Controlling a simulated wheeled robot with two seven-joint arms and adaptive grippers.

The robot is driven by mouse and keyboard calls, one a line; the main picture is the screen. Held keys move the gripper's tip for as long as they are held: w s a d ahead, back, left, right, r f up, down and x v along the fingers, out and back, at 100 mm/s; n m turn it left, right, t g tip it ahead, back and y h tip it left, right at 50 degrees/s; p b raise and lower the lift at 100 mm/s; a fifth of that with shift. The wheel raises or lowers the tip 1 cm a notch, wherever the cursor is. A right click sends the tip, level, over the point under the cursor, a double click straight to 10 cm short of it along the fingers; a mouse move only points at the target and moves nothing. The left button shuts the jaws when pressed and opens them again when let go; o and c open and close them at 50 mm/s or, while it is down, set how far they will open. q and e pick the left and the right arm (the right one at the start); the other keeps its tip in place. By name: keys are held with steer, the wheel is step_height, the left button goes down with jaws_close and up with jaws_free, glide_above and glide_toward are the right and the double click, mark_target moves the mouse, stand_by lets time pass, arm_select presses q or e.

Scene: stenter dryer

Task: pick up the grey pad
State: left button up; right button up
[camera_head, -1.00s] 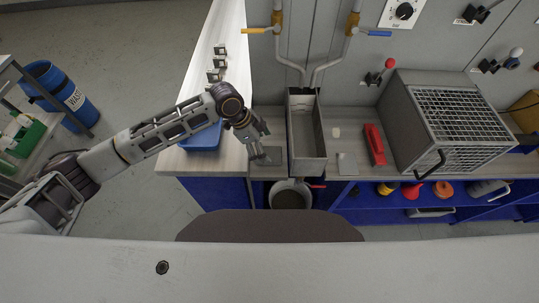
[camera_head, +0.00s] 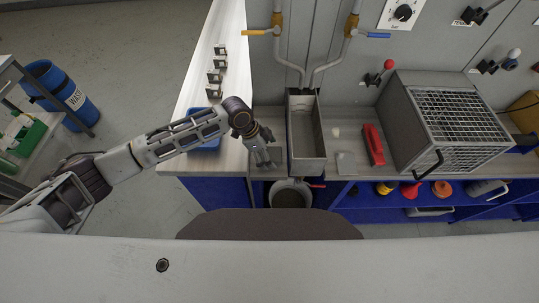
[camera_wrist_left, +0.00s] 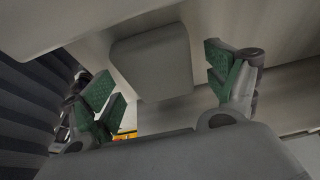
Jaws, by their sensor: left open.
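The grey pad (camera_wrist_left: 152,62) is a rounded grey square in the left wrist view, lying flat on the light surface between and beyond my fingers. My left gripper (camera_wrist_left: 165,85) is open, with green finger pads spread to either side of the pad and a gap on the right side. In the head view my left gripper (camera_head: 264,160) hangs over the bench just left of the metal trough and hides most or all of the pad. My right gripper is not in view.
The metal trough (camera_head: 306,140) stands close to the right of the gripper. A blue tray (camera_head: 205,145) lies under my left forearm. A red-handled tool (camera_head: 374,144) and a light grey plate (camera_head: 345,163) lie further right, before a wire-mesh box (camera_head: 462,118). A bucket (camera_head: 290,194) is below.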

arm_select(q)
steer(key=shift+f, duration=0.25)
stand_by(0.9)
steer(key=c, duration=1)
